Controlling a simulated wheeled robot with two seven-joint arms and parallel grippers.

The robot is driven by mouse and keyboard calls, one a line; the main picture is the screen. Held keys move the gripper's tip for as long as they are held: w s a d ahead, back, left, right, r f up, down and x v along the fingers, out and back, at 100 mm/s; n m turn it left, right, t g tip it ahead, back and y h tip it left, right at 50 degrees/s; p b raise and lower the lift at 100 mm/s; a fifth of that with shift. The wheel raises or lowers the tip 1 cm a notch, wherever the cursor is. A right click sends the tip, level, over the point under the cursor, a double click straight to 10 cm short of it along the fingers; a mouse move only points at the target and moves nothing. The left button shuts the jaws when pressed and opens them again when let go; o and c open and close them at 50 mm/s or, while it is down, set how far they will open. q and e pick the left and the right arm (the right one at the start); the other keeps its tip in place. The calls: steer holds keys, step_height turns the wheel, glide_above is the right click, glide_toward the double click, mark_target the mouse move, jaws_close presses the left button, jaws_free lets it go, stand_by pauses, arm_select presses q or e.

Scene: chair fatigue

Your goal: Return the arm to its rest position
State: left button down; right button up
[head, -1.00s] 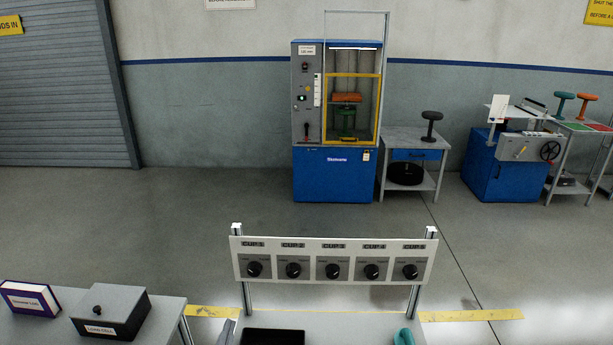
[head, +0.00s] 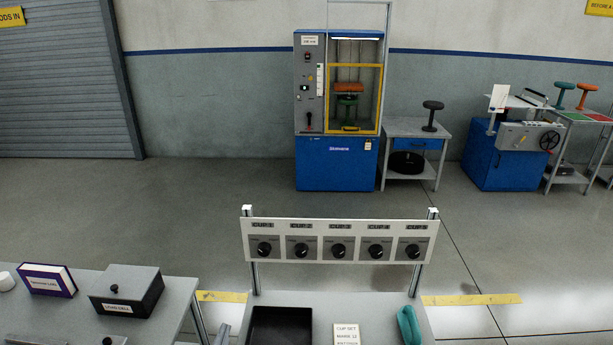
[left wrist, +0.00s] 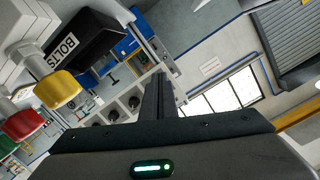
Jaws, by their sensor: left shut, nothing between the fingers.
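My left gripper (head: 222,335) shows only as a small grey part at the bottom edge of the head view, beside the left edge of the bench with the dial panel. In the left wrist view its dark fingers (left wrist: 158,95) are together, with nothing between them. My right gripper is in neither view. The rest of my left arm is out of the head view.
A white dial panel (head: 340,228) on posts stands ahead, above a bench with a black tray (head: 280,312), a card (head: 346,335) and a teal object (head: 408,325). A side table with a load cell box (head: 126,290) is left. Open floor lies beyond.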

arm_select(q)
steer(key=s+a+f+n+g, duration=0.15)
steer(key=s+g, duration=0.25)
steer(key=s, duration=0.8)
steer(key=s+f+n+g, duration=0.1)
steer(key=s+f+g, duration=0.3)
steer(key=s, duration=0.8)
steer(key=s+a+f+n+g, duration=0.1)
steer(key=s+g, duration=0.4)
steer(key=s, duration=0.6)
step_height(320, 180, down, 28)
steer(key=g+b, duration=0.1)
steer(key=s+a+f+g+b, duration=0.1)
steer(key=s+a+f, duration=0.1)
steer(key=s+f, duration=1.7)
steer(key=shift+s+a+f+g+b, duration=0.25)
steer(key=shift+a+f+g+b, duration=0.1)
steer(key=shift+f, duration=0.4)
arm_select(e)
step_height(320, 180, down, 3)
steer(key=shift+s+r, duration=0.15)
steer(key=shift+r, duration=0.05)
